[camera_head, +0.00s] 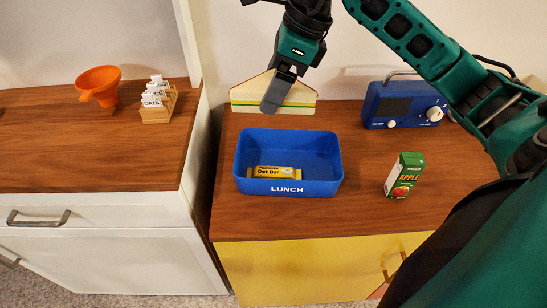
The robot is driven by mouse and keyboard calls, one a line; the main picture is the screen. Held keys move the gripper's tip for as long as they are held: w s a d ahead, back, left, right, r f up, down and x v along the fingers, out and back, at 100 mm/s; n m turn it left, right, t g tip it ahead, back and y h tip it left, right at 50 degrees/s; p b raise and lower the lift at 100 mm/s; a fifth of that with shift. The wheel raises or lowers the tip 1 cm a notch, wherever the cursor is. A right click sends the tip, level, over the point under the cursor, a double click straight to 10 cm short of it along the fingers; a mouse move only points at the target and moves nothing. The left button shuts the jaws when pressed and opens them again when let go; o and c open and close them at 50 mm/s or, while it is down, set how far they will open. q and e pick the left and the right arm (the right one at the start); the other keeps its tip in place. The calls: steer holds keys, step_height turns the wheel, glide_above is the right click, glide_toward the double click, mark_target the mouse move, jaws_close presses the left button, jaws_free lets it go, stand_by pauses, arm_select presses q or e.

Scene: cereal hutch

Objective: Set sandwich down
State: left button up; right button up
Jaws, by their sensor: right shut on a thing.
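The sandwich (245,96) is a pale triangular wedge with a green and yellow filling line. It stands behind the blue lunch box at the back of the right counter, close to the wall. My right gripper (274,98) comes from above and is shut on the sandwich, its dark finger lying over the front face. I cannot tell whether the sandwich touches the counter. The blue lunch box (270,188), marked LUNCH, is open and holds a yellow oat bar (275,172). My left gripper is not in view.
A green apple juice carton (404,176) stands right of the lunch box. A blue radio (403,105) is at the back right. An orange funnel (99,84) and a wooden rack of labelled cards (157,113) are on the left counter. A gap separates the counters.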

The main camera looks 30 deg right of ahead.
step_height(320, 180, down, 18)
steer(key=shift+r+b, duration=0.25)
steer(key=shift+b, duration=0.3)
steer(key=shift+f+b, duration=0.65)
steer(key=shift+b, duration=0.05)
steer(key=o, duration=0.3)
steer(key=shift+o, duration=0.2)
steer(key=shift+r+p, duration=0.5)
steer(key=shift+p, duration=0.1)
steer(key=v, duration=1.2)
steer(key=shift+r+p, duration=0.15)
steer(key=shift+p, duration=0.15)
